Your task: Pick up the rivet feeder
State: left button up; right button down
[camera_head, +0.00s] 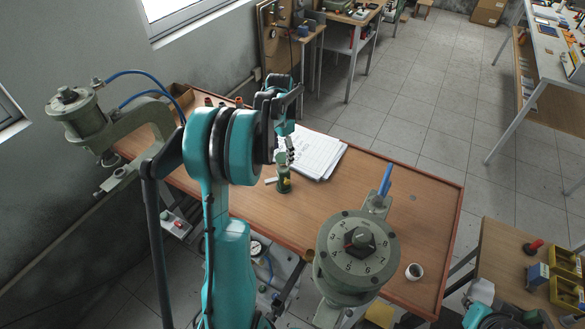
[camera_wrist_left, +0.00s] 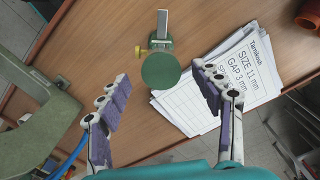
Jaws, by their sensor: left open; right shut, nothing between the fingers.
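The rivet feeder (camera_head: 284,184) is a small green stand with a brass knob, upright on the wooden table beside some papers. In the left wrist view the feeder (camera_wrist_left: 161,70) shows a round green disc and a silver bar, lying between and beyond the fingers. My left gripper (camera_head: 289,147) is open and empty above the feeder; its pads show apart in the wrist view (camera_wrist_left: 160,84). I cannot tell if they touch it. My right gripper (camera_head: 482,293) is shut and empty at the lower right, partly cut off by the frame edge.
Printed sheets (camera_head: 312,154) lie right behind the feeder. A green press (camera_head: 80,112) stands at the left, and another with a numbered dial (camera_head: 357,250) at the front. The table's right middle is clear.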

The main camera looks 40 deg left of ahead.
aim_at(282, 157)
pick_arm(q)
notch_tip(282, 157, down, 6)
jog(key=shift+f+b, duration=0.1)
jog(key=shift+b, duration=0.25)
grip_shut()
